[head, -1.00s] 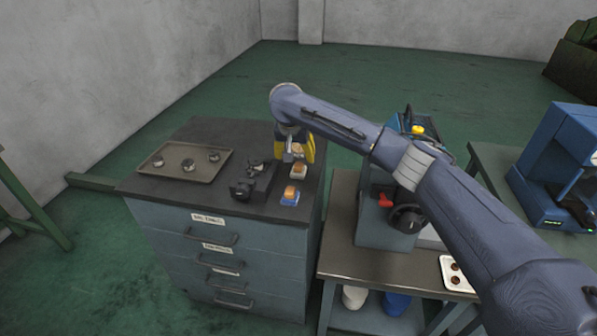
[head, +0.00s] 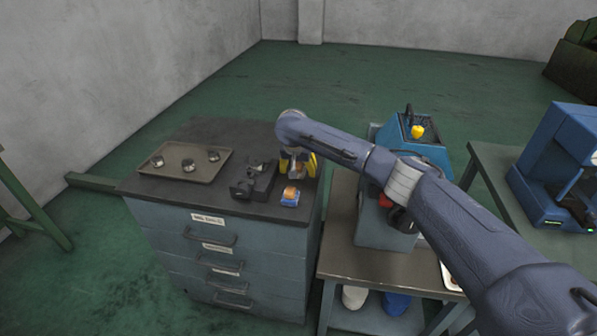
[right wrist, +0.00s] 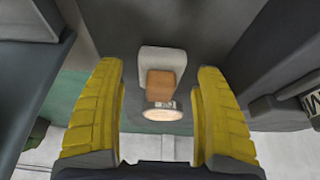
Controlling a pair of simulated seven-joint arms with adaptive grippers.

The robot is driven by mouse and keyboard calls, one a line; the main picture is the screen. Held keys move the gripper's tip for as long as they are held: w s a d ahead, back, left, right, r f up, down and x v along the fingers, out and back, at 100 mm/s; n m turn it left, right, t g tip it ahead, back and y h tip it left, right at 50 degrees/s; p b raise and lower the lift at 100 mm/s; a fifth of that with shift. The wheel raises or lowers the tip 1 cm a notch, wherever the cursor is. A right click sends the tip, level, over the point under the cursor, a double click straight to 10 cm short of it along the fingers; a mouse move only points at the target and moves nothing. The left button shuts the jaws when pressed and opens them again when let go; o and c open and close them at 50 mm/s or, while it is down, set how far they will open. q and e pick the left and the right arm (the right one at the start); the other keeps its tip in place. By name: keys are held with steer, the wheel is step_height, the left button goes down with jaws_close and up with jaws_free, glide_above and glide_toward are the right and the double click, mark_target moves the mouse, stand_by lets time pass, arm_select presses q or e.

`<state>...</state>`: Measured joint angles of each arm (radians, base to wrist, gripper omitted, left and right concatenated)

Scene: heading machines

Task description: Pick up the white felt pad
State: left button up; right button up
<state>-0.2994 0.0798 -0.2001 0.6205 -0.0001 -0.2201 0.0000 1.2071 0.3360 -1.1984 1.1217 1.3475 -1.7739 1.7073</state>
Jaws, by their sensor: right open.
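The white felt pad (right wrist: 150,60) shows in the right wrist view as a pale rounded block, with a tan-brown part (right wrist: 160,85) and a pale round end (right wrist: 160,114) in line with it. My right gripper (right wrist: 160,115) is open. Its yellow fingers are on either side of the round end, with gaps and no visible contact. In the head view my right gripper (head: 298,164) is low over the right part of the cabinet top and mostly hides the white pad. My left gripper is not in view.
A blue pad with a brown top (head: 290,198) stands just in front of the gripper. A dark fixture (head: 252,180) is to its left. A tray (head: 206,174) with three small metal parts lies further left. A blue machine (head: 425,150) stands on the bench to the right.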

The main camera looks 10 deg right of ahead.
steer(key=shift+f, duration=0.2)
steer(key=c, duration=1.2)
steer(key=shift+o, duration=0.2)
